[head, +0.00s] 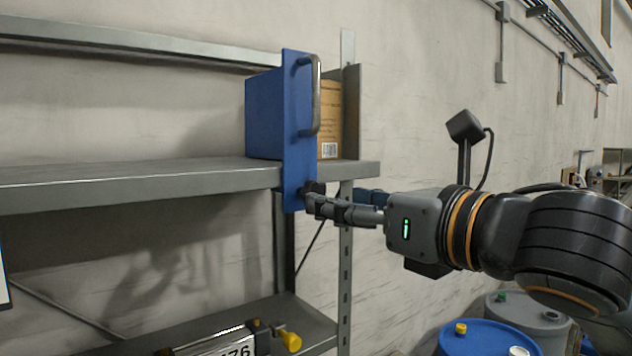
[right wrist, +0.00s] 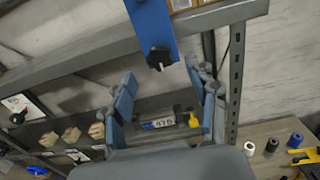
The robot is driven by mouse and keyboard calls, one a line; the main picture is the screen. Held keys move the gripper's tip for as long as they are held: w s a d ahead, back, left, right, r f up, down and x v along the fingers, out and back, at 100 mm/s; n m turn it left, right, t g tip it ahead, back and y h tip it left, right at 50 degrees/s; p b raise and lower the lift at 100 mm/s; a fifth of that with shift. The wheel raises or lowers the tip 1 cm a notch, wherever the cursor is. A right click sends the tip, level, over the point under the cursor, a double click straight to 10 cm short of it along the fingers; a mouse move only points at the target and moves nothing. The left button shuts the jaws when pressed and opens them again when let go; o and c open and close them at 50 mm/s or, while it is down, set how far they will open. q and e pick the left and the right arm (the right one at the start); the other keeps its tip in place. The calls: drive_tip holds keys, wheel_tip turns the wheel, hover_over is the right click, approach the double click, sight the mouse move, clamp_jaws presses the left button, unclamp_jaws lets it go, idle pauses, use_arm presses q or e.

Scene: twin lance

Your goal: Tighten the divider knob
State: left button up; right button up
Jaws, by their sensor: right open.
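The blue divider (head: 297,130) stands upright on the upper shelf, with a grey vertical handle (head: 317,95) on its front. Its black knob (head: 313,187) sits near the bottom of the front plate, below the shelf edge, and is partly covered by my fingers in the head view. The knob (right wrist: 159,58) shows clearly in the right wrist view, with a narrow wing. My right gripper (right wrist: 160,71) is open, one finger on each side, with the knob just at or beyond the fingertips. I cannot tell whether a finger touches it. My left gripper is not in view.
The grey upper shelf (head: 130,180) runs left from the divider. A brown box (head: 330,110) stands behind it. A lower shelf (head: 310,322) holds a labelled item with a yellow knob (head: 291,341). Blue (head: 485,340) and grey drums stand at lower right.

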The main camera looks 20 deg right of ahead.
drive_tip(key=shift+p+x, duration=0.85)
drive_tip(key=shift+x, duration=2.25)
drive_tip(key=shift+c, duration=0.4)
drive_tip(key=c, duration=1.1)
